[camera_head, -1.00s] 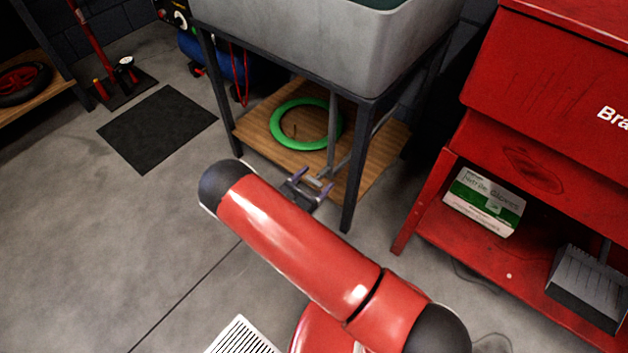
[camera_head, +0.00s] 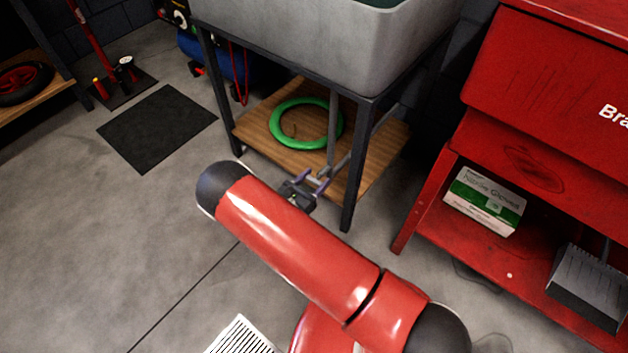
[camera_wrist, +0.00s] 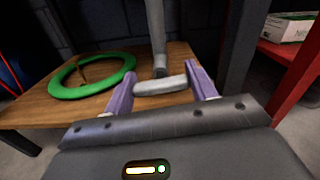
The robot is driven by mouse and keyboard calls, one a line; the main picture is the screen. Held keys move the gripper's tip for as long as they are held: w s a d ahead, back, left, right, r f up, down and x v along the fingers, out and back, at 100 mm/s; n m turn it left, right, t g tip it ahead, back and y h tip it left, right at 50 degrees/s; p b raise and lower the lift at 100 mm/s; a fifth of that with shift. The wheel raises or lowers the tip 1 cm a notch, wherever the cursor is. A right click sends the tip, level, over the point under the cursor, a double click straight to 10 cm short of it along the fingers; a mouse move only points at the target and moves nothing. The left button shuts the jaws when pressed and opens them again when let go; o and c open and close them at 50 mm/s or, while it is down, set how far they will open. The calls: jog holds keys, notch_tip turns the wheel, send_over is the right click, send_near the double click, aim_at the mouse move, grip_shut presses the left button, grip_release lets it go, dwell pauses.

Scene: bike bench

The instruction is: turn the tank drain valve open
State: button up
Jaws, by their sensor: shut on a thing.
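The tank (camera_head: 300,40) is a grey basin on a dark metal stand. Its drain pipe (camera_head: 332,135) comes down toward the wooden shelf and also shows in the wrist view (camera_wrist: 156,35). The grey drain valve handle (camera_wrist: 160,86) lies roughly crosswise in the wrist view, below the pipe's end. My gripper (camera_wrist: 162,89) has its two purple fingers at either end of this handle and is shut on it. In the head view my gripper (camera_head: 316,179) is low at the shelf's front edge, where the handle is small and partly hidden.
A green ring (camera_head: 282,112) lies on the wooden shelf (camera_head: 255,133) left of the pipe. A stand leg (camera_head: 349,190) is close on the right of my gripper. A red cabinet (camera_head: 480,130) with a glove box (camera_head: 485,200) stands further right. Floor at left is open.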

jog(key=n, duration=0.4)
jog(key=shift+a+b, duration=0.1)
jog(key=shift+b, duration=0.2)
jog(key=n, duration=0.3)
jog(key=shift+n, duration=0.4)
jog(key=n, duration=0.4)
jog(key=shift+w+f+n, duration=0.1)
jog(key=shift+n, duration=2.2)
jog(key=o, duration=1)
jog(key=shift+a, duration=0.1)
